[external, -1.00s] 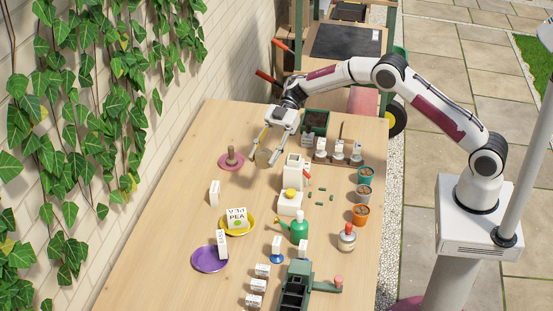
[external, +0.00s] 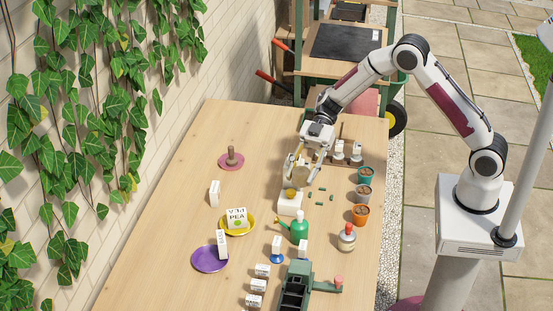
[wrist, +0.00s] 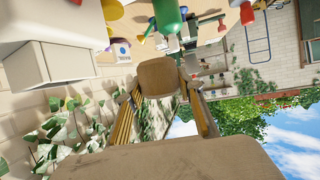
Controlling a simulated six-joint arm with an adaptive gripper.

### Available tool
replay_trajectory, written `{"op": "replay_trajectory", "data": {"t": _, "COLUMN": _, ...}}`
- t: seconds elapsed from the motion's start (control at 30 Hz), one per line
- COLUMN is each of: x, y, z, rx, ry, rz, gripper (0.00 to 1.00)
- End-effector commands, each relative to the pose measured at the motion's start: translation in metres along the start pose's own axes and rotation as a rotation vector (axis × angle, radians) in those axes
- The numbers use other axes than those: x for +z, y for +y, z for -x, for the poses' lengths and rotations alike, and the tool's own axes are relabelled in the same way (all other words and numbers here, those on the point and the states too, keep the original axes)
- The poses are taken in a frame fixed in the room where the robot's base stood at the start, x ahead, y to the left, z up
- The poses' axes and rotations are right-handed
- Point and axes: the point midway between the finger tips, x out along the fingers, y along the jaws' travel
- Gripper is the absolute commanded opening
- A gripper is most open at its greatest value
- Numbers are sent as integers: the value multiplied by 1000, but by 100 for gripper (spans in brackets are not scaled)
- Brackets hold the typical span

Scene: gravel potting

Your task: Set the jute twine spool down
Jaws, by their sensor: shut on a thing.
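The tan jute twine spool (wrist: 158,75) is between my gripper's fingertips in the wrist view, with one finger on each side of it. The spool is hard to make out there against the pale device and fingers. My gripper (wrist: 165,105) is shut on the spool.
A yellow plate (external: 249,229) and purple plate (external: 209,260) are nearer. The table (external: 180,210) is clear at left.

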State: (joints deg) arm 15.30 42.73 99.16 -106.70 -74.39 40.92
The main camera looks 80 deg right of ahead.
Motion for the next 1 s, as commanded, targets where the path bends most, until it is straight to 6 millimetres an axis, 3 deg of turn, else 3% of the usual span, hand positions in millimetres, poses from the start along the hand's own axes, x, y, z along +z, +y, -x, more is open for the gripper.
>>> {"op": "replay_trajectory", "data": {"t": 0.3, "x": 14, "y": -54, "z": -10, "rx": -17, "ry": 0, "rz": 4, "gripper": 15}}
{"op": "replay_trajectory", "data": {"t": 0.5, "x": 27, "y": -77, "z": -15, "rx": -28, "ry": 0, "rz": 10, "gripper": 15}}
{"op": "replay_trajectory", "data": {"t": 0.63, "x": 34, "y": -85, "z": -18, "rx": -40, "ry": -1, "rz": 17, "gripper": 15}}
{"op": "replay_trajectory", "data": {"t": 1.0, "x": 34, "y": -83, "z": -17, "rx": -54, "ry": -1, "rz": 25, "gripper": 15}}
